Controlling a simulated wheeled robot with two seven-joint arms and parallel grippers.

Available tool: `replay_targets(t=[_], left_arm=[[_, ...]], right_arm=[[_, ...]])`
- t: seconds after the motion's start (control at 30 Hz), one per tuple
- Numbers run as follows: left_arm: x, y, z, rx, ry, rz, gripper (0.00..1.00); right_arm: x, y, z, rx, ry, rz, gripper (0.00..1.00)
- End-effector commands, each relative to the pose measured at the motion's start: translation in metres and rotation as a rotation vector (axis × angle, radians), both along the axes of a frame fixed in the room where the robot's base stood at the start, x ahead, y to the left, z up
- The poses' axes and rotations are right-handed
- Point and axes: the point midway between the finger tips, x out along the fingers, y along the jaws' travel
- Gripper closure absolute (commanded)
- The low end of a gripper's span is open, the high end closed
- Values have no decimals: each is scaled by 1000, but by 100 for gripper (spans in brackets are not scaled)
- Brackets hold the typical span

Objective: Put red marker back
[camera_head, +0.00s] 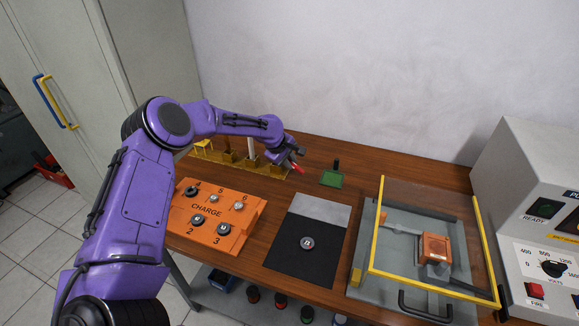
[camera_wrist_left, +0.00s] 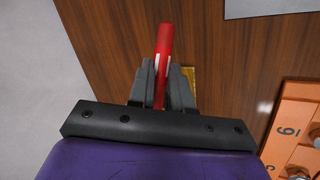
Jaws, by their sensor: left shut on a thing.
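The red marker (camera_head: 299,169) is between the fingers of my left gripper (camera_head: 293,160), which is shut on it above the back of the wooden table. In the left wrist view the red marker (camera_wrist_left: 164,45) sticks out past the fingers of my left gripper (camera_wrist_left: 162,80), with bare wood beyond it. A yellow-brown rack (camera_head: 262,169) runs along the table's back left, with upright brown parts and a white upright piece. My left arm hides part of it. A small green block (camera_head: 331,179) with a black upright piece stands right of the gripper. My right gripper is out of view.
An orange CHARGE board (camera_head: 183,213) with several round pieces lies front left. A black and grey mat (camera_head: 290,254) with one round piece lies mid-table. A yellow-framed clear guard (camera_head: 376,225) covers a grey fixture at right. A control console (camera_head: 535,260) stands far right.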

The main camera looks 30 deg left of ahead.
Motion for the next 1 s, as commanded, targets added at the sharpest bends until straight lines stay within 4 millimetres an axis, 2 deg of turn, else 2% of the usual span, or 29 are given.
replay_targets(t=[0.13,0.23,0.43,0.47,0.53,0.8,0.93,1.0], left_arm=[[7,4,-22,0,4,2,100],[7,4,-32,1,3,0,100],[7,3,-38,1,1,1,100],[7,3,-38,1,1,1,78],[7,3,-38,1,1,1,56],[7,3,-38,0,0,1,56],[7,4,-47,-1,-1,2,56],[3,4,-28,0,-4,-1,56]], right_arm=[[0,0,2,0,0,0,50],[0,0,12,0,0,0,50],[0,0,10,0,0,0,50],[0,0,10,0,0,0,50],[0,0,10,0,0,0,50],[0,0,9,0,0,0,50],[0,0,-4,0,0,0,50],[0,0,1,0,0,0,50]])
